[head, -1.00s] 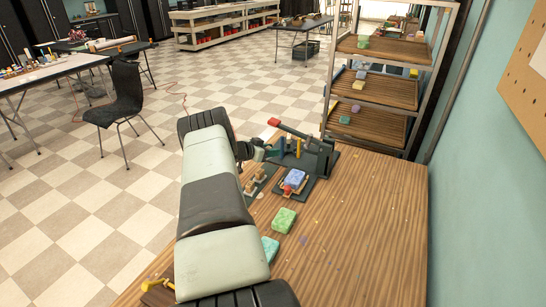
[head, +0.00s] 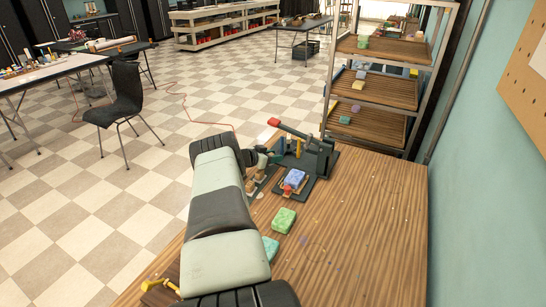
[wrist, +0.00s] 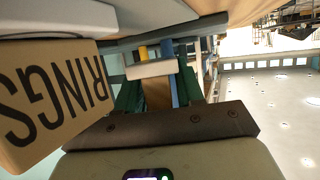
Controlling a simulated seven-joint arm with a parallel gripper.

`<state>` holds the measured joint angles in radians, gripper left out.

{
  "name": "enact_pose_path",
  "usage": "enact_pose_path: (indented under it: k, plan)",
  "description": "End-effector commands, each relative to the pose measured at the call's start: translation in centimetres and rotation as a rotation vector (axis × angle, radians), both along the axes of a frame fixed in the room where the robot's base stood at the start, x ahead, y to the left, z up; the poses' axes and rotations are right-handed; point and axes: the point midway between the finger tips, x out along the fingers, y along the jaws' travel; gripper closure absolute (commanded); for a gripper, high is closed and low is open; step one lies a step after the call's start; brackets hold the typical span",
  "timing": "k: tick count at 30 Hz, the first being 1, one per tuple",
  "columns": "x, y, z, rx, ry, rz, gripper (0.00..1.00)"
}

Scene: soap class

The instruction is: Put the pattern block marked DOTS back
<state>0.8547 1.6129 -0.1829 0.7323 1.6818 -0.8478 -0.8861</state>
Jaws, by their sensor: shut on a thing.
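My gripper (wrist: 157,85) is shut on a tan wooden piece (wrist: 157,97), which appears to be a pattern block; no marking on it is readable. A tan block lettered RINGS (wrist: 50,100) is large and close at the left of the wrist view, upside down, beside my gripper. In the head view my arm hides most of the gripper, which is at the left side of the press. Small wooden blocks (head: 262,173) show on a dark base just beside my arm. I cannot make out the word DOTS in any view.
The dark press (head: 315,155) with a red-tipped lever stands at the table's back. A blue soap (head: 295,178) sits at its front. Green (head: 284,220) and teal (head: 270,247) soaps lie nearer. A shelf rack (head: 368,90) stands behind. The table's right side (head: 370,240) is clear.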

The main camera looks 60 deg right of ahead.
Motion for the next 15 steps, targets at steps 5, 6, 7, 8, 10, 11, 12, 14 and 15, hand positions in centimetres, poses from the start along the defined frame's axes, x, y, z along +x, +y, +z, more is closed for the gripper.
enact_pose_path:
  k: [5, 6, 7, 8, 10, 11, 12, 14, 15]
  plan:
    - [-0.27, 0.24, -1.12, 0.008, 0.000, -0.003, 0.97]
    - [-0.28, 0.28, -1.19, 0.009, 0.001, -0.003, 0.97]
    - [-0.31, 0.30, -1.26, 0.010, 0.001, -0.003, 0.61]
    - [-0.32, 0.31, -1.29, 0.010, 0.001, -0.003, 0.57]
    - [-0.33, 0.34, -1.34, 0.011, 0.001, -0.003, 0.46]
    - [-0.34, 0.35, -1.35, 0.011, 0.001, -0.003, 0.41]
    - [-0.35, 0.36, -1.37, 0.012, 0.000, -0.003, 0.37]
    - [-0.35, 0.37, -1.39, 0.012, 0.000, -0.003, 0.37]
    - [-0.36, 0.38, -1.41, 0.013, -0.001, -0.004, 0.37]
